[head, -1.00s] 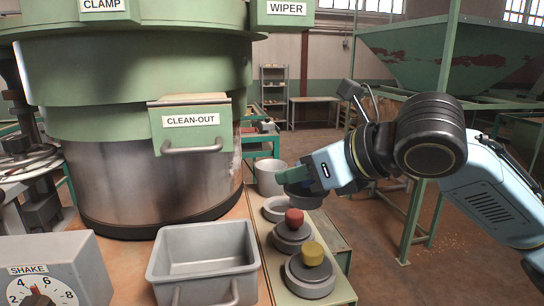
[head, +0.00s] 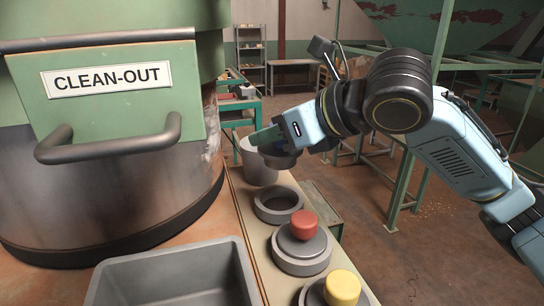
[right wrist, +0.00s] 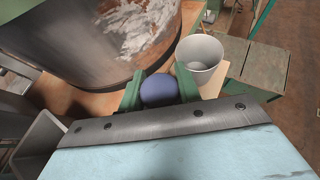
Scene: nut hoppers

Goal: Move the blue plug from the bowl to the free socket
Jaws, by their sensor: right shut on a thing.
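My right gripper (head: 270,142) is shut on the blue plug, above the row of sockets and beside the bowl. The plug's round blue knob (right wrist: 160,90) shows between the green fingers in the right wrist view. Its dark grey base (head: 282,160) hangs below the fingers in the head view. The grey bowl (head: 259,168) stands behind the sockets; it also shows in the right wrist view (right wrist: 201,54), and no plug shows in it. The free socket (head: 267,210) is an empty grey ring in front of the bowl. My left gripper is not in view.
A red plug (head: 303,224) and a yellow plug (head: 342,288) sit in the nearer sockets. A grey bin (head: 175,254) stands to the left. A large machine with a clean-out door (head: 110,90) and protruding handle fills the left side.

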